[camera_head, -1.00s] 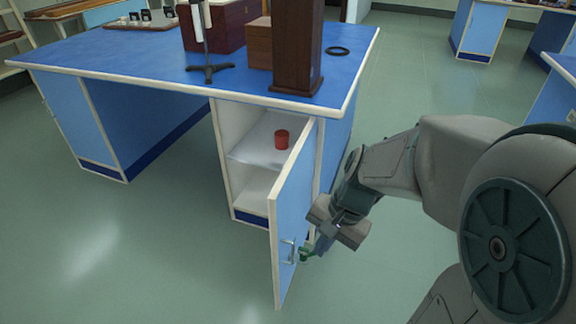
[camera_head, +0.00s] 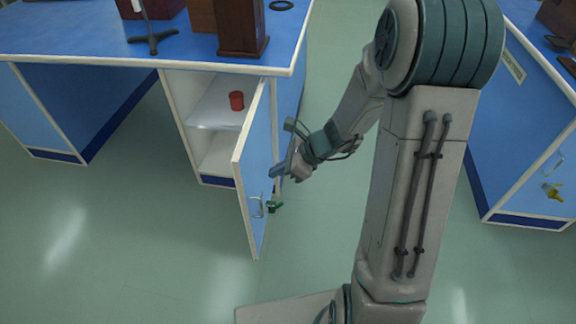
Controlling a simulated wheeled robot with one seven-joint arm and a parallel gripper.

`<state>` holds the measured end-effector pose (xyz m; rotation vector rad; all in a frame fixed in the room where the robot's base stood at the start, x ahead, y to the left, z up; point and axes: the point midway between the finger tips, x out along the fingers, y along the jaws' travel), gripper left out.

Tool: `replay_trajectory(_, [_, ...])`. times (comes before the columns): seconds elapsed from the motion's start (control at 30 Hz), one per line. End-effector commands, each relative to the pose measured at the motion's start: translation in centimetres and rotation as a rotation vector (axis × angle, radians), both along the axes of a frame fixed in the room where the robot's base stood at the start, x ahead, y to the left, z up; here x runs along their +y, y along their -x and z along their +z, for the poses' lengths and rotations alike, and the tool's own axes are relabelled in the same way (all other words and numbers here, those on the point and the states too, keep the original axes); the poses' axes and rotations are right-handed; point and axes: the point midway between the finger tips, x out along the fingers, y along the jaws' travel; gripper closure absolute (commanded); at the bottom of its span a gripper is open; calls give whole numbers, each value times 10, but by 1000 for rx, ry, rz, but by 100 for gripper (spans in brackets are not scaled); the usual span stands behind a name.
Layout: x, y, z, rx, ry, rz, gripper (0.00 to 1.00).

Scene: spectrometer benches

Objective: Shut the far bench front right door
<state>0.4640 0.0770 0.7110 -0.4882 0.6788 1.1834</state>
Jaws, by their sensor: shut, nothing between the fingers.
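The blue door (camera_head: 255,160) with a pale edge stands wide open at the right front of the bench (camera_head: 90,45). It swings out toward me from the bench's right corner. Its outer face, with a metal handle (camera_head: 257,207) and a green key tag (camera_head: 275,207), faces right. My gripper (camera_head: 279,172) is shut and empty at the right of this outer face, above the handle. It looks close to the door, but I cannot tell whether it touches. The cupboard (camera_head: 212,125) behind is open, with a red pot (camera_head: 236,100) on its shelf.
Another blue bench (camera_head: 520,130) stands at the right, with a handle and yellow key tag on its front. A wooden box (camera_head: 240,28), a stand (camera_head: 150,38) and a black ring (camera_head: 282,5) are on the far bench. Floor left of the door is clear.

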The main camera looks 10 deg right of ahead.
Motion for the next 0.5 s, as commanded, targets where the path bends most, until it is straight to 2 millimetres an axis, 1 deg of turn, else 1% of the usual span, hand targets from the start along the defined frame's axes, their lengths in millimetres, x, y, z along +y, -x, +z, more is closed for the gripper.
replay_trajectory(0.03, [9, -2, -12, 2, -2, 6, 100])
replay_trajectory(0.17, [28, -7, -31, 2, -1, 8, 100])
replay_trajectory(0.3, [49, -14, -28, -3, 1, 10, 100])
replay_trajectory(0.4, [59, -18, -27, -2, 1, 8, 100])
replay_trajectory(0.5, [64, -20, -27, -2, 1, 6, 100])
